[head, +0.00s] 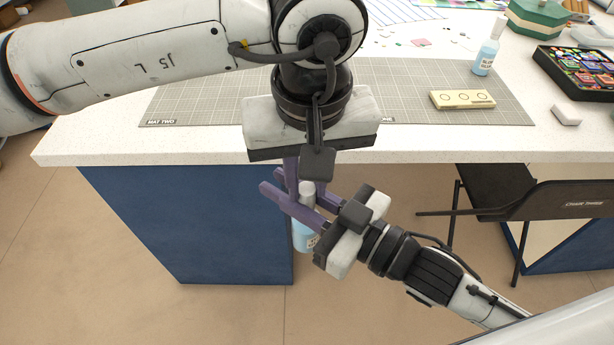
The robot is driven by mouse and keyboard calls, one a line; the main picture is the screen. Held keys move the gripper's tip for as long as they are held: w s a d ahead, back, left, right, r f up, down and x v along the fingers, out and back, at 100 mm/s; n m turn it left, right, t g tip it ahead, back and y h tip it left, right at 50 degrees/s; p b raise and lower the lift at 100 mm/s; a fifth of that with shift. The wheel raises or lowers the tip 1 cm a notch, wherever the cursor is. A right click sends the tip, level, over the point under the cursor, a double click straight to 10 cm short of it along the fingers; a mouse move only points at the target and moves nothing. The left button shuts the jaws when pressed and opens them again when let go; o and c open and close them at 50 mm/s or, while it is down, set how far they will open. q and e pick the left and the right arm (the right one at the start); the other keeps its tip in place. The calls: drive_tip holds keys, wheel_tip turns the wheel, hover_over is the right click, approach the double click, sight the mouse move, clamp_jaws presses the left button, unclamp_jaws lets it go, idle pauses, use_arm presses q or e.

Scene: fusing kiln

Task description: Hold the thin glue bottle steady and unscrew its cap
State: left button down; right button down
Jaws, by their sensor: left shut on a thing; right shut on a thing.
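The thin glue bottle (300,238), light blue with a pale label, is upright in the air in front of the table's near edge. Its pale grey cap (307,188) shows at the top between the purple fingers. My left gripper (308,183) reaches down from above, and its fingers appear shut on the cap. My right gripper (296,207) comes from the lower right, with its fingers shut around the upper part of the bottle. The fingers overlap in this view and hide part of the bottle and the exact contacts.
The white worktable (90,140) carries a grey cutting mat (420,85), a cream block (462,99), another light blue bottle (487,50), a white block (566,115) and a black tray of coloured pieces (545,65). A black folding chair (560,200) stands at the right.

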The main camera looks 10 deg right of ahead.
use_arm(q)
drive_tip(key=c, duration=1.6)
unclamp_jaws()
